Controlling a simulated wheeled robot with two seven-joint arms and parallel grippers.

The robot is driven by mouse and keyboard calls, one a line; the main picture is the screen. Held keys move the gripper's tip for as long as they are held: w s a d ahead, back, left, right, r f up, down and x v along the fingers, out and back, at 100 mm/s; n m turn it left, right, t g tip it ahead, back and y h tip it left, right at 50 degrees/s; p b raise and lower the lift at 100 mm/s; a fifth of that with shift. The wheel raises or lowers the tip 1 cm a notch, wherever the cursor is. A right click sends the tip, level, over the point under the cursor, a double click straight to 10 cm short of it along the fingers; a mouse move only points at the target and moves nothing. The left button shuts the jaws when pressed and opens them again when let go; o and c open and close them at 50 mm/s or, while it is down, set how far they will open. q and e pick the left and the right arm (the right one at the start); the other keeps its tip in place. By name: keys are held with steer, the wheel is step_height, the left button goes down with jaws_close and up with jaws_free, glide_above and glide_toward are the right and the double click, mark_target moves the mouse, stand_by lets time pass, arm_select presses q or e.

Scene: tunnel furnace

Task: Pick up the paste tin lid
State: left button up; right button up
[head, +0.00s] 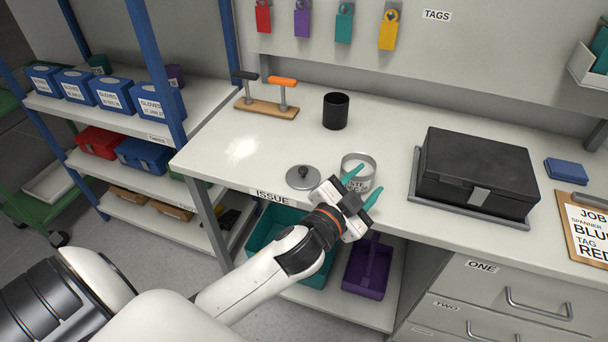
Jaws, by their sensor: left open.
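The paste tin lid (303,178) is a flat grey disc with a dark knob. It lies on the white bench near the front edge, above the ISSUE label. The open paste tin (358,163) is a grey cylinder just right of the lid, partly hidden by my gripper. My left gripper (362,186) has two teal fingers spread apart over the front of the tin, right of the lid. Nothing shows held between the fingers. The lid appears apart from the gripper fingers, though the gripper body is close to its right side. My right gripper is not in view.
A black cup (335,111) and a wooden stand with two handled tools (266,108) stand farther back. A black case (476,171) sits to the right, beside a clipboard (590,228). The bench left of the lid is clear. A shelf (130,113) with glove boxes stands left.

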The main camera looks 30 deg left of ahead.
arm_select(q)
steer(key=w+d+r+m+g+h, duration=0.1)
steer(key=d+r+m+h, duration=1)
steer(key=m+h, duration=0.35)
steer(key=m+g+y, duration=1.6)
steer(key=g, duration=0.1)
glide_above(303, 169)
steer(key=shift+n, duration=0.25)
step_height(303, 169, down, 12)
steer(key=shift+s+r+p, duration=0.15)
steer(key=shift+r+p, duration=0.05)
steer(key=shift+p, duration=0.15)
steer(key=shift+f+p, duration=0.55)
steer(key=shift+f, duration=2.05)
jaws_close()
